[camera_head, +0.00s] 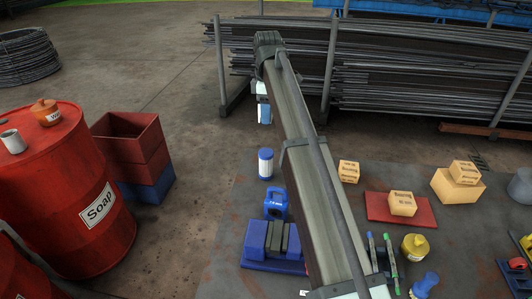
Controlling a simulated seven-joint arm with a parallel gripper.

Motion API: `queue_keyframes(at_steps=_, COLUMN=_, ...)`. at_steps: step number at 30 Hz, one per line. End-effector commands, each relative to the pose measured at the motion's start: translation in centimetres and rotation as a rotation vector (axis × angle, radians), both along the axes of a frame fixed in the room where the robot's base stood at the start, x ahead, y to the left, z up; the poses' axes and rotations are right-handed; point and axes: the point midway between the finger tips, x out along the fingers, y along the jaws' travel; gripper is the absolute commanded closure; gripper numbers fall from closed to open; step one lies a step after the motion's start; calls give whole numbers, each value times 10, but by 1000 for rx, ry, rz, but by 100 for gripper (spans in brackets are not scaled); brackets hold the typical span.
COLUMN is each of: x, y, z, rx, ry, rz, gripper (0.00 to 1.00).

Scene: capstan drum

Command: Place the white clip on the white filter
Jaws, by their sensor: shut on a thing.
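My arm reaches from the bottom of the view toward the back, and its end hides most of my gripper (262,88). My gripper is shut on a small pale white-and-blue piece (265,112), which looks like the white clip. It hangs in the air under the arm's far end. The white filter (265,165) seems to be the upright white cylinder with a blue cap, standing on the dark mat. In the picture it is below the held piece, with a gap between them. The fingertips are not clear.
A blue canister (276,204) and a blue block with grey parts (270,240) stand in front of the filter. Yellow boxes (402,203) are to the right. A red drum (65,190) and crates (130,140) are at left; racked rods (420,90) are behind.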

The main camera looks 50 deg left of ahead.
Motion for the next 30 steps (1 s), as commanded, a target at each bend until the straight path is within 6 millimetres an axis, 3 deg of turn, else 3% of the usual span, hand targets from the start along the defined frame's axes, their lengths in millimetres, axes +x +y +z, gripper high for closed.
queue_keyframes(at_steps=11, x=0, y=-1, z=-38, rx=0, ry=0, rz=-1, gripper=78)
queue_keyframes(at_steps=20, x=0, y=-1, z=-84, rx=0, ry=0, rz=-1, gripper=78)
queue_keyframes(at_steps=30, x=0, y=-1, z=-114, rx=0, ry=0, rz=-1, gripper=78)
